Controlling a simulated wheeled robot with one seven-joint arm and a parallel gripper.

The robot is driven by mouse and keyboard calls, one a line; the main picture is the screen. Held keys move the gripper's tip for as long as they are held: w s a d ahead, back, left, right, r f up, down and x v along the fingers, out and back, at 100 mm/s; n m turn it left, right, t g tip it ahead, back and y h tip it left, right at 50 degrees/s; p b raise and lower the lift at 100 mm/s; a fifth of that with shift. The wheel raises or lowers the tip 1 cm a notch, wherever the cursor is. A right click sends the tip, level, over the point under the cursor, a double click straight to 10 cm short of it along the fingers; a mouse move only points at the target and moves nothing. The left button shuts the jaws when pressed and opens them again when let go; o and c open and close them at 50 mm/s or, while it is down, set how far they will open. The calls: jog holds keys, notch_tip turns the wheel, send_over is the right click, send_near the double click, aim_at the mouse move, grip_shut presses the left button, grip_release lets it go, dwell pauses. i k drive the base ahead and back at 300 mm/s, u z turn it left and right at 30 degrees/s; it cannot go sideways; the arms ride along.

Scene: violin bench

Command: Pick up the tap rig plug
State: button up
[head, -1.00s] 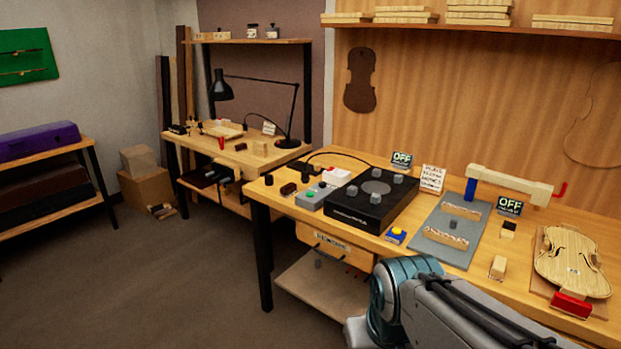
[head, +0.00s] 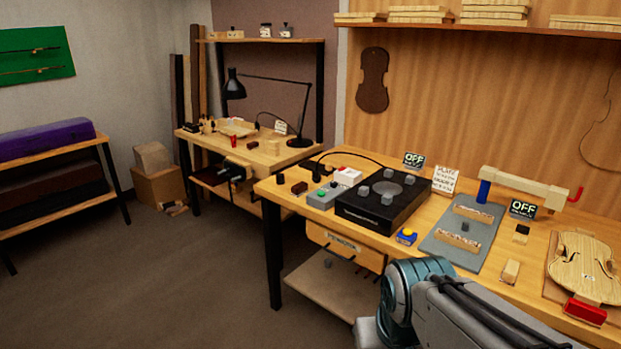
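A black cable (head: 346,153) arches over the back left of the near bench, behind a black box (head: 383,201) with several grey knobs or blocks around a round grey disc. The cable's left end meets a small dark piece (head: 317,172), which may be the plug; it is too small to tell. A white block with a red part (head: 347,176) sits beside it, against the box's left side. My gripper is out of the frame; only my arm shows at the lower right, in front of the bench.
A grey control box with a green button (head: 323,196) and a dark red block (head: 299,188) stand near the bench's left end. A violin body (head: 583,268) lies right. Floor is clear at left.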

aim_at(316, 175)
jog(key=u, duration=0.6)
jog(key=i, duration=0.9)
jog(key=u, duration=0.45)
jog(key=i, duration=1.2)
jog(key=z, duration=1.15)
jog(key=i, duration=0.75)
jog(key=z, duration=0.8)
